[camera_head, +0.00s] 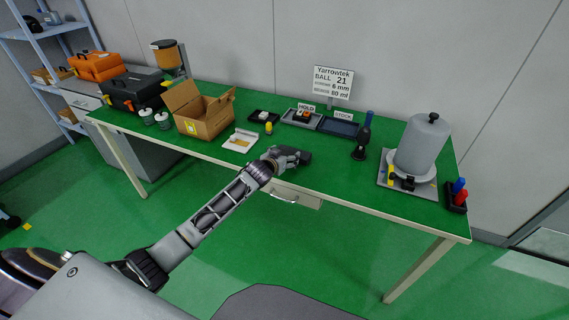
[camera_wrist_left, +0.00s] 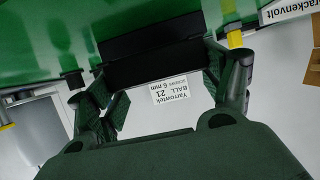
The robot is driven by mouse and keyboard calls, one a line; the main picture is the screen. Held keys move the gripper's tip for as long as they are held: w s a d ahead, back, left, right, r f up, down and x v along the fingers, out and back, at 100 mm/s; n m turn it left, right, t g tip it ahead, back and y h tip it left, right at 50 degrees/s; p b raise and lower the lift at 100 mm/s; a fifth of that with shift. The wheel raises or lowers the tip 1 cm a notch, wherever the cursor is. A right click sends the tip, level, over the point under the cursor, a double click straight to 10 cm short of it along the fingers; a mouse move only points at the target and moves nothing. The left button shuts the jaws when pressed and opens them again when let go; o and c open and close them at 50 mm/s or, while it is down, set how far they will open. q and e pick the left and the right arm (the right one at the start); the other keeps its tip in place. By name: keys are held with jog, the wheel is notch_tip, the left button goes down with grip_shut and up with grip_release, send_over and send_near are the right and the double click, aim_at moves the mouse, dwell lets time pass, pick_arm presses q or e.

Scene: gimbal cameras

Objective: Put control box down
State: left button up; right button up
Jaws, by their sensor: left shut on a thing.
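My left gripper (camera_head: 298,157) is over the front middle of the green bench, with its arm coming in from the lower left. In the left wrist view its fingers (camera_wrist_left: 165,85) are shut on a black box, the control box (camera_wrist_left: 155,68), which spans between them. In the head view only a small dark end of the control box (camera_head: 306,158) shows at the fingertips. Whether it touches the bench top is unclear. The right gripper is not in view.
The green bench (camera_head: 340,178) has bare room at its front right. Behind stand a tray marked HOLD (camera_head: 290,117), a STOCK tray (camera_head: 338,127) and a black stand (camera_head: 361,145). A cardboard box (camera_head: 205,120) is left; a large grey cylinder (camera_head: 421,147) is right.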

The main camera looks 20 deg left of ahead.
pick_arm(q)
jog(key=shift+f, duration=1.9)
jog(key=shift+f, duration=0.1)
jog(key=o, duration=1.1)
